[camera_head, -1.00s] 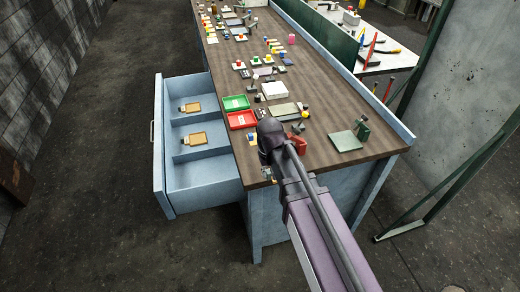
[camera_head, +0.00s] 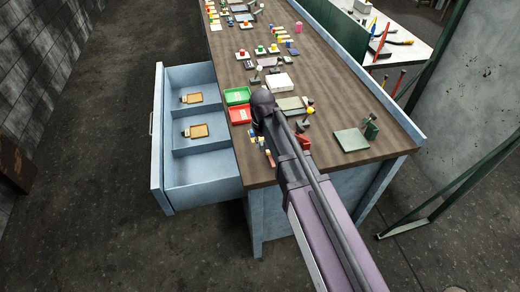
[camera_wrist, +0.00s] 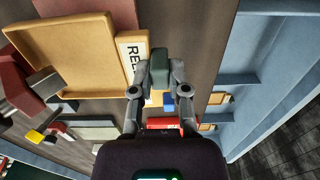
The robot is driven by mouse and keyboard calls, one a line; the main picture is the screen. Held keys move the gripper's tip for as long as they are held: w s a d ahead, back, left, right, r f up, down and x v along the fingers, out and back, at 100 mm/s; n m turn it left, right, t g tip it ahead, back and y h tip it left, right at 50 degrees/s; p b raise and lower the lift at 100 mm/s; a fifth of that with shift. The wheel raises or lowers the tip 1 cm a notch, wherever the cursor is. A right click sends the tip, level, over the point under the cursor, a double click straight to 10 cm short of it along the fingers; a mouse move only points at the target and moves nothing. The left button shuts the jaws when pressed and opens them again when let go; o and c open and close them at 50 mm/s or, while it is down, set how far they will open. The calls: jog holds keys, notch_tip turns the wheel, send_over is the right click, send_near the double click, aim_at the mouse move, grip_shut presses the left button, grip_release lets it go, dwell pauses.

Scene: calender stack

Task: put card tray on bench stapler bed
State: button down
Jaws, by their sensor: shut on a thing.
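My gripper (camera_wrist: 160,78) is shut on the dark green grip (camera_wrist: 160,66) of a tan, shallow card tray (camera_wrist: 75,62). The tray has a white label with partly hidden lettering and hangs to the left of the fingers in the wrist view. In the head view my wrist (camera_head: 262,106) hides the tray, above the bench. I cannot tell for certain which device is the bench stapler. A flat grey-green plate (camera_head: 350,140) with a dark green post (camera_head: 371,126) stands at the near right of the bench. A red device (camera_head: 303,142) sits beside my arm, partly hidden.
A green tray (camera_head: 236,96) and a red tray (camera_head: 240,116) lie at the bench's left edge. Another plate (camera_head: 291,104) and a white block (camera_head: 279,82) stand behind my wrist. The open drawer (camera_head: 190,170) holds two tan pieces. Small items crowd the far bench.

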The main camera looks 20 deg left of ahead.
aim_at(261, 151)
jog(key=shift+s+a, duration=0.1)
jog(key=shift+a, duration=0.05)
jog(key=shift+f+b, duration=0.4)
jog(key=shift+f, duration=0.05)
jog(key=shift+f+b, duration=1.3)
jog(key=shift+b, duration=0.05)
jog(key=shift+f, duration=0.15)
jog(key=c, duration=0.6)
grip_release()
notch_tip(261, 151, up, 12)
jog(key=p, duration=1.2)
jog(key=shift+a, duration=0.1)
